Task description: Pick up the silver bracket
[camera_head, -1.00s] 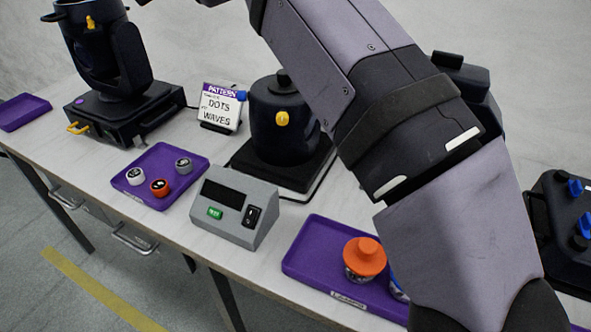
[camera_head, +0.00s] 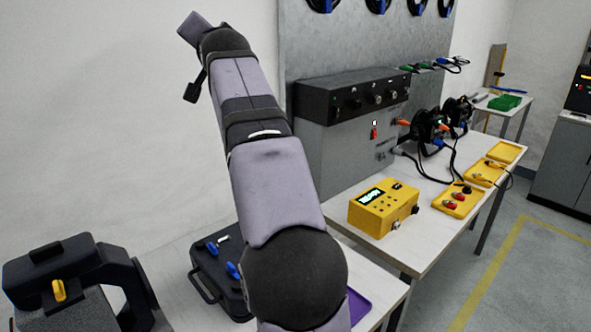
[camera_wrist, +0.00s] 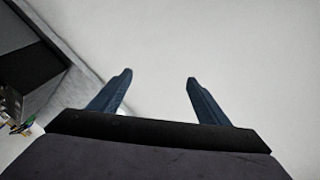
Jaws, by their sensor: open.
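I cannot make out a silver bracket in either current view. My gripper (camera_wrist: 158,78) shows in the wrist view with its two blue-grey fingers spread apart. It is open and nothing lies between the fingers; behind them is only a plain pale surface. In the head view my arm rises through the middle and its far end is at the upper left, where the fingers cannot be made out clearly.
A yellow meter (camera_head: 383,207) stands on the right bench, with yellow trays (camera_head: 459,200) beyond it. A grey cabinet (camera_head: 345,148) stands behind. A black case (camera_head: 207,277) with blue latches and a dark lamp fixture (camera_head: 60,268) are lower left. The upper-left wall is bare.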

